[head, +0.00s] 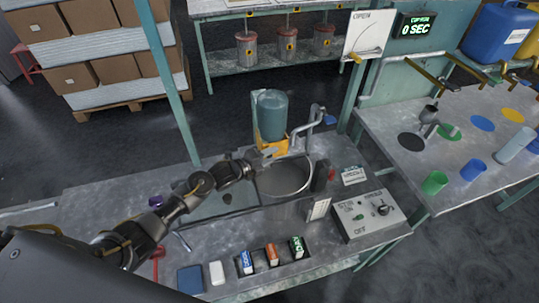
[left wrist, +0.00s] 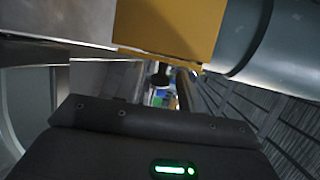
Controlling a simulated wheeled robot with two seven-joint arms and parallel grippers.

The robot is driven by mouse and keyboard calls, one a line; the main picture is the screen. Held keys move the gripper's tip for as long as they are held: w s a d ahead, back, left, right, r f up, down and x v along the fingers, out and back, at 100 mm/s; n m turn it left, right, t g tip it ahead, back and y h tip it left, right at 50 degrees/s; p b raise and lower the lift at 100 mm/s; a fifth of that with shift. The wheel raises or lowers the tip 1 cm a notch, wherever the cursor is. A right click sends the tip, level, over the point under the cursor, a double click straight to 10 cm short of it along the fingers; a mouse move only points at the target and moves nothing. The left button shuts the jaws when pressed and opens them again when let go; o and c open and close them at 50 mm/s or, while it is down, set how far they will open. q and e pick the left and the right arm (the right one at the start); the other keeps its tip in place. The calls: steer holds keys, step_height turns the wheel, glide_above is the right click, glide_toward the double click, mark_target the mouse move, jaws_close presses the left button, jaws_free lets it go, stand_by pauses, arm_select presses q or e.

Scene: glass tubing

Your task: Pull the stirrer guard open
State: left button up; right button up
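The stirrer has a teal motor cylinder (head: 272,115) on a yellow-orange bracket (head: 271,145). It stands behind a round metal vessel (head: 285,180) set in the grey bench. I cannot clearly pick out the guard apart from the vessel's pale rim. My left gripper (head: 258,158) reaches in from the left to the vessel's back-left edge, just below the bracket. In the left wrist view the yellow bracket (left wrist: 168,28) and the teal cylinder (left wrist: 244,40) are very close. The fingertips are not clear there, so I cannot tell their opening or any contact. My right gripper is out of view.
Small coloured packs (head: 272,255) sit at the bench front. A side table (head: 462,150) holds cups. A sign (head: 368,34) reads OPEN; a display (head: 415,27) shows 0 SEC.

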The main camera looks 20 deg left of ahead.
arm_select(q)
steer(key=shift+w, duration=0.1)
jaws_close()
steer(key=shift+d+f, duration=0.1)
stand_by(0.3)
